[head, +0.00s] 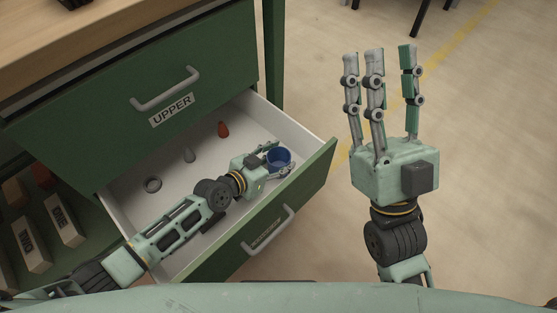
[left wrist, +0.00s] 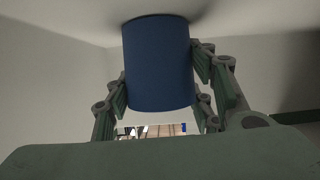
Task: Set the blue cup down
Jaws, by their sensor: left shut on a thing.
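The blue cup (head: 279,157) is inside the open lower drawer, near its front right corner, with its open top showing in the head view. My left gripper (head: 274,159) reaches into the drawer and is shut on the cup. In the left wrist view the cup (left wrist: 158,64) sits between the fingers (left wrist: 165,82), which touch its sides. Its end appears close to or touching the pale drawer surface; I cannot tell for sure whether it rests there. My right gripper (head: 382,58) is raised to the right of the drawer, its fingers apart and empty.
The drawer labelled UPPER (head: 140,100) is shut above. Labelled bricks (head: 63,219) stand on a shelf at left. Open floor lies at right.

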